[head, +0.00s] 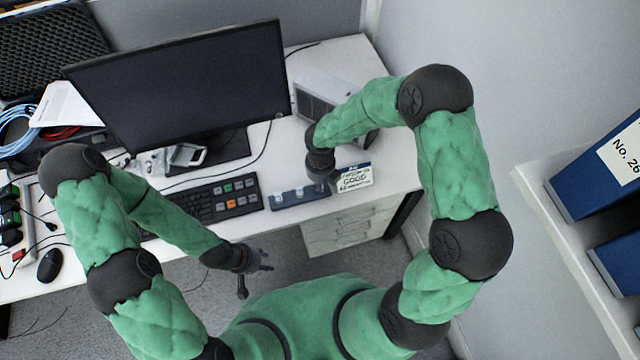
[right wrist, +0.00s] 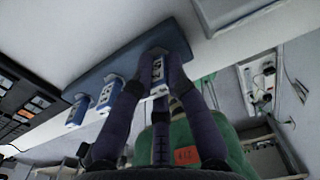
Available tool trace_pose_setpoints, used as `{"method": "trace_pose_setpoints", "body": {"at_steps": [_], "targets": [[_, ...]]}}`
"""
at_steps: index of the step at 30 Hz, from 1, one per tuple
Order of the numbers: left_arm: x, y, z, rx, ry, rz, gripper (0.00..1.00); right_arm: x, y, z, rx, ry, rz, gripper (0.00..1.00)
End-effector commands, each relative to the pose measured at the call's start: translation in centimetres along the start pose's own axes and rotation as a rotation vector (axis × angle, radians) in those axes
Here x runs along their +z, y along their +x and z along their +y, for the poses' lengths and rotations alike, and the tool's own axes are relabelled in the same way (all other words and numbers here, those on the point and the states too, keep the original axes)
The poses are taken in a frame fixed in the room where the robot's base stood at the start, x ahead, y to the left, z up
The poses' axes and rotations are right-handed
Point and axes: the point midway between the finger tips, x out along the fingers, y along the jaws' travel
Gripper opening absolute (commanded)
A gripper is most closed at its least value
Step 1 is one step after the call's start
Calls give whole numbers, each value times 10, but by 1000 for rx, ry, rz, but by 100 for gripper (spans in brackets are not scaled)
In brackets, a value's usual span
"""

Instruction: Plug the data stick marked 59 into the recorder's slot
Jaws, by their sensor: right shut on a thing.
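In the right wrist view, my right gripper (right wrist: 160,62) is shut on a blue and white data stick (right wrist: 158,72) at one end of a blue-grey holder (right wrist: 130,62). Its marking is too small to read surely. Two similar sticks, one nearer (right wrist: 105,96) and one farther (right wrist: 78,110), stand at the holder. In the head view my right gripper (head: 321,177) points down at the right end of the holder (head: 300,197). My left gripper (head: 258,262) appears open and empty in front of the desk. A grey box (head: 318,95), possibly the recorder, stands behind my right forearm; no slot shows.
A sign reading GOOD (head: 356,178) stands right of the holder. A keyboard (head: 215,198) lies left of it, with a large monitor (head: 185,85) behind. A mouse (head: 50,265) is at far left. Blue binders (head: 590,175) stand on a shelf at right.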

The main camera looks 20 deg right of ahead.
Motion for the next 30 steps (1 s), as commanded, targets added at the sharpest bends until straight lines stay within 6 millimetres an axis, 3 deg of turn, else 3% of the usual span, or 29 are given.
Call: {"method": "trace_pose_setpoints", "body": {"at_steps": [30], "targets": [[0,-12,4,0,0,0,40,0,-7,2,4,-1,-1,0]]}}
